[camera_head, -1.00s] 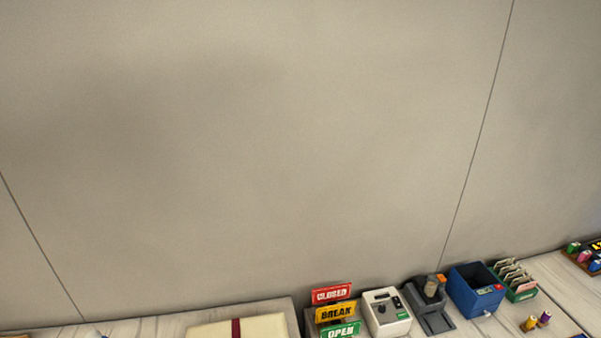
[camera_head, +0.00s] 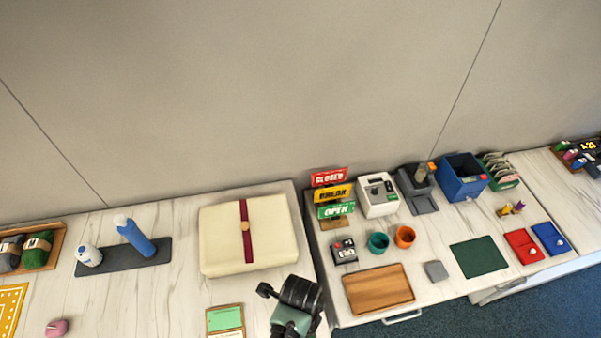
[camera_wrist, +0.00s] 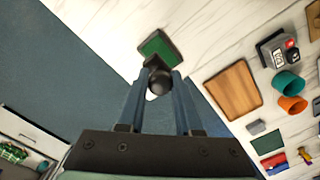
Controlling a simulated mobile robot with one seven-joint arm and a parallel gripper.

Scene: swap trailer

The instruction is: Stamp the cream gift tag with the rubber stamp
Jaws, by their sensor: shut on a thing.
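My gripper (camera_wrist: 159,88) has its two blue-grey fingers closed on a dark stamp with a round black knob (camera_wrist: 160,83), seen in the wrist view. I cannot tell whether the strip is the cream gift tag. The stamp's underside is hidden. In the head view my arm covers the area right of the frame.
A cream box with a dark red band (camera_head: 220,240) lies behind my arm. To the right are a wooden tray (camera_head: 378,290), a teal cup (camera_head: 378,243), an orange cup (camera_head: 404,237) and a green mat (camera_head: 478,257). A blue bottle (camera_head: 135,238) stands left.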

